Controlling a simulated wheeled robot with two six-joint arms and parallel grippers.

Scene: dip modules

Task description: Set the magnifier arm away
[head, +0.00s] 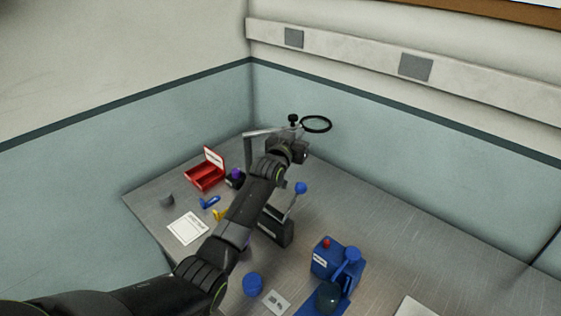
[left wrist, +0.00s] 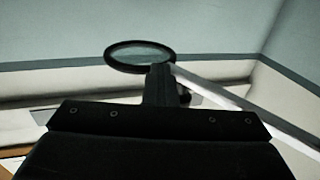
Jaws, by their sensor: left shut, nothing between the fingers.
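The magnifier has a round black-rimmed lens (head: 316,124) and a pale arm (head: 268,132) on a post at the back left corner of the bench. A small black knob (head: 292,118) sits near the joint by the lens. My left gripper (head: 299,141) is just below the lens end of the arm. In the left wrist view its shut fingers (left wrist: 160,72) hold nothing and overlap the near rim of the lens (left wrist: 141,57); I cannot tell whether they touch it. The pale arm also shows there (left wrist: 240,105), running to the lower right. My right gripper is out of view.
A red open box (head: 205,176), a white sheet (head: 188,228) and small blue and yellow items lie left of my arm. A dark press with a blue-knobbed lever (head: 300,188) stands right of it, near a blue device (head: 336,262). The right side of the bench is mostly clear.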

